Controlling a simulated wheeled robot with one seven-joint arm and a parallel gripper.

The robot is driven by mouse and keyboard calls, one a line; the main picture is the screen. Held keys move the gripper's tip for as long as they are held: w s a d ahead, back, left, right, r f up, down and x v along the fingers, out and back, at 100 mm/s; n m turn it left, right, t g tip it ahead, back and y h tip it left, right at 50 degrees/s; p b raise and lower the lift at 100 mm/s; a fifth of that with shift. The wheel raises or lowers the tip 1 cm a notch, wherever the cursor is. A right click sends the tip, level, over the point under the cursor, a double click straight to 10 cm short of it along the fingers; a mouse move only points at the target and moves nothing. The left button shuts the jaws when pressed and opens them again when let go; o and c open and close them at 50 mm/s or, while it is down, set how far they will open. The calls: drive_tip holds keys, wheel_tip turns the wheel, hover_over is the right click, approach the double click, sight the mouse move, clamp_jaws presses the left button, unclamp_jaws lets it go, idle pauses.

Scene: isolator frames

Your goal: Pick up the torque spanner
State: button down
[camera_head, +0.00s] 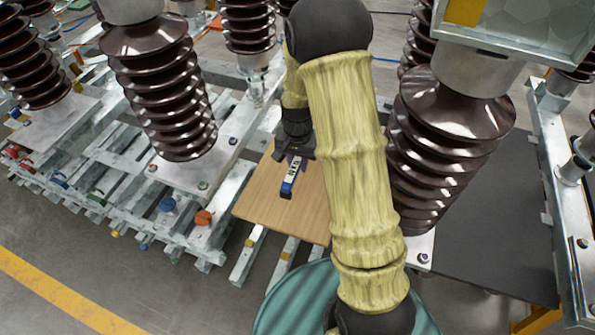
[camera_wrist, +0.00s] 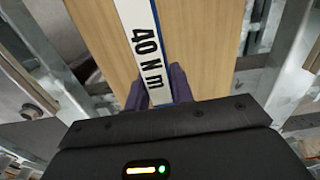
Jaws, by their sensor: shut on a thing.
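The torque spanner (camera_head: 292,177) is a blue bar with a white label, at the wooden board in the middle of the head view. In the wrist view the torque spanner (camera_wrist: 144,40) runs up from between the fingers, its label reading "40 N m". My gripper (camera_head: 290,160) is shut on the torque spanner; the dark fingers show on both sides of it in the wrist view (camera_wrist: 160,87). The wooden board (camera_head: 265,213) lies beneath. Whether the spanner touches the board is hard to tell. My arm hides part of the board and the spanner's upper end.
Ribbed brown insulators stand left (camera_head: 165,90) and right (camera_head: 445,140) of my arm. Galvanised steel frames (camera_head: 130,165) surround the board. A dark grey panel (camera_head: 500,230) is at right, and a green ribbed round thing (camera_head: 290,300) is below. Open floor (camera_head: 60,270) shows at lower left.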

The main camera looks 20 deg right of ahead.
drive_tip(key=shift+r, duration=0.45)
drive_tip(key=w+n, duration=0.3)
drive_tip(key=w, duration=0.3)
drive_tip(key=shift+w+f+n, duration=0.25)
drive_tip(key=shift+n, duration=0.05)
drive_tip(key=shift+a, duration=0.15)
